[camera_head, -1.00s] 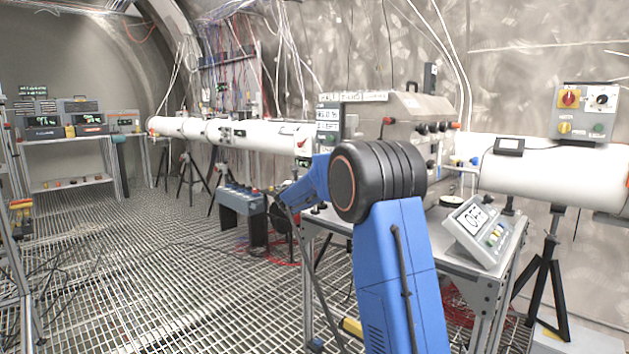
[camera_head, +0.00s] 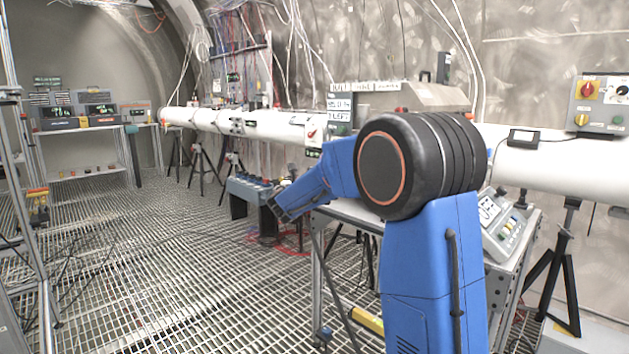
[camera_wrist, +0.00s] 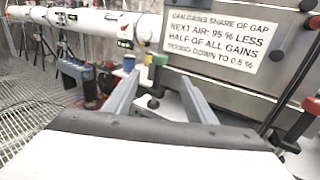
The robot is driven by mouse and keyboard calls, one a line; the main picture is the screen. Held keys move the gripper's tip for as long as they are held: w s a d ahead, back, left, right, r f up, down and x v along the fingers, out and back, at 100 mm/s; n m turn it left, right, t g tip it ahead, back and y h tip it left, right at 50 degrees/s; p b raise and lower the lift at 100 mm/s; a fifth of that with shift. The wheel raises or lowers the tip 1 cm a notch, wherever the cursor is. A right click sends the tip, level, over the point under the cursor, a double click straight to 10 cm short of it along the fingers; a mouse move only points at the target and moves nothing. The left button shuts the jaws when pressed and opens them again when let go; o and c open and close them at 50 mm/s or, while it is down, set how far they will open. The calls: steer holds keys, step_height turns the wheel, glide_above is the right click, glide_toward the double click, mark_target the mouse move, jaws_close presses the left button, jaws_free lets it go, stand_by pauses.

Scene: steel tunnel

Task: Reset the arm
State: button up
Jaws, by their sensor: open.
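My blue arm (camera_head: 430,270) rises in front of the head camera, with a large black elbow joint (camera_head: 420,165) and a blue link reaching left from it. My gripper is hidden in the head view. In the wrist view my gripper (camera_wrist: 158,82) has its two grey fingers spread apart with nothing held between them. Beyond the fingers is a steel box (camera_wrist: 265,60) with a white printed sign (camera_wrist: 215,38). A green-topped post (camera_wrist: 157,62) and a blue knob (camera_wrist: 129,62) show between or near the fingers.
The workbench (camera_head: 505,290) stands right behind my arm, bearing a sloped meter panel (camera_head: 505,225). A white beam pipe (camera_head: 240,122) runs along the wall. A tripod (camera_head: 560,270) stands at right. A shelf rack (camera_head: 20,190) is at left. Open grating floor (camera_head: 190,270) lies between.

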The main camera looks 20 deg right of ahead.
stand_by(0.3)
steer(key=s+d+f+m+g+y, duration=0.1)
steer(key=s+f+m+g, duration=0.25)
steer(key=s+m, duration=0.85)
steer(key=s+d+f+m+g+y, duration=0.1)
steer(key=s+f+m+g, duration=0.25)
steer(key=s, duration=1.55)
steer(key=s+a+f+m+g+y, duration=0.1)
steer(key=s+a+f+m+y, duration=0.4)
steer(key=s+a, duration=0.3)
steer(key=s+a+f+m+y, duration=0.4)
steer(key=s+a+f+m, duration=0.3)
steer(key=s, duration=0.9)
steer(key=shift+s+a+g+y, duration=0.4)
steer(key=shift+a, duration=0.7)
